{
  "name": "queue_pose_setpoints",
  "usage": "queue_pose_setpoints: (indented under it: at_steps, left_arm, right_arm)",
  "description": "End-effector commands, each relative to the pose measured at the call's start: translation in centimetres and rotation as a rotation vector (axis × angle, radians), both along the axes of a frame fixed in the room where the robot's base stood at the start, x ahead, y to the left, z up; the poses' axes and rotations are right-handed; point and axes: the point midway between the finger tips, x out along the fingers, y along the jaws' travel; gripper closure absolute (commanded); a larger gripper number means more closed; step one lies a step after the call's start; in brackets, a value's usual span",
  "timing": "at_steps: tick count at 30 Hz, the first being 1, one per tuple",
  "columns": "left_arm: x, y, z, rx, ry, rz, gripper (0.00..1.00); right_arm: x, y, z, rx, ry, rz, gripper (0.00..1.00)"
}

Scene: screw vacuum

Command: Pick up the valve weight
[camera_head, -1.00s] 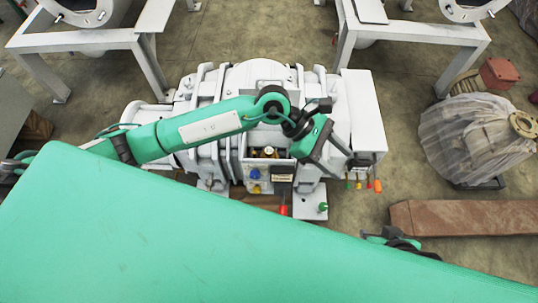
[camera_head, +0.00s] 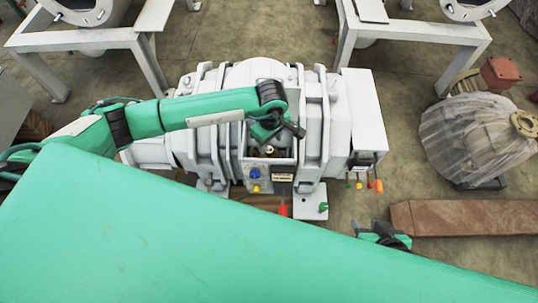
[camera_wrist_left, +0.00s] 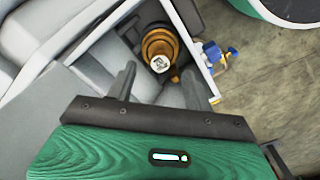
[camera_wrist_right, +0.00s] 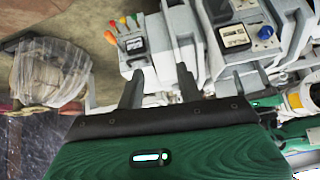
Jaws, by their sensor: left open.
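The valve weight appears to be the brass, stepped round piece with a pale top (camera_wrist_left: 160,46), inside an open box-like recess of the white machine. In the head view only a small brass part (camera_head: 268,150) shows in that recess, partly hidden by my gripper. My left gripper (camera_wrist_left: 159,74) is open, with its fingertips just short of the brass piece and on either side of its line. In the head view my left gripper (camera_head: 277,132) is over the recess. My right gripper (camera_wrist_right: 161,76) is open and empty, away from the brass piece, facing the machine's side.
The white machine (camera_head: 338,120) fills the middle. Blue and yellow fittings (camera_wrist_left: 217,55) sit beside the recess wall. Coloured knobs (camera_head: 365,184) hang at its right end. A plastic-wrapped part (camera_head: 470,140) and a brown beam (camera_head: 460,217) lie on the floor to the right.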

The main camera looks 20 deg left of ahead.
Motion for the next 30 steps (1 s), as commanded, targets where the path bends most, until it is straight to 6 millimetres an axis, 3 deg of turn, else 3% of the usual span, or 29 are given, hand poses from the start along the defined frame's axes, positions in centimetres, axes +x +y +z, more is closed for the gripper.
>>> queue_pose_setpoints:
  at_steps: [5,15,23,24,30]
  left_arm:
    - [0.0,0.1,-1.3,-0.001,0.002,0.001,0.48]
    - [0.1,0.5,-5.7,-0.003,0.001,0.0,0.48]
    - [0.1,0.5,-6.0,-0.002,0.0,0.0,0.48]
    - [0.1,0.5,-6.0,-0.002,0.0,0.0,0.5]
    - [0.1,0.5,-6.0,-0.002,0.0,0.0,0.89]
  right_arm:
    - [0.1,0.3,-0.1,0.008,-0.015,0.003,0.64]
    - [0.8,1.5,-0.3,0.045,-0.087,0.017,0.64]
    - [0.9,1.6,-0.2,0.049,-0.095,0.017,0.64]
    - [0.9,1.6,-0.2,0.049,-0.095,0.017,0.64]
    - [0.9,1.6,-0.2,0.049,-0.095,0.017,0.64]
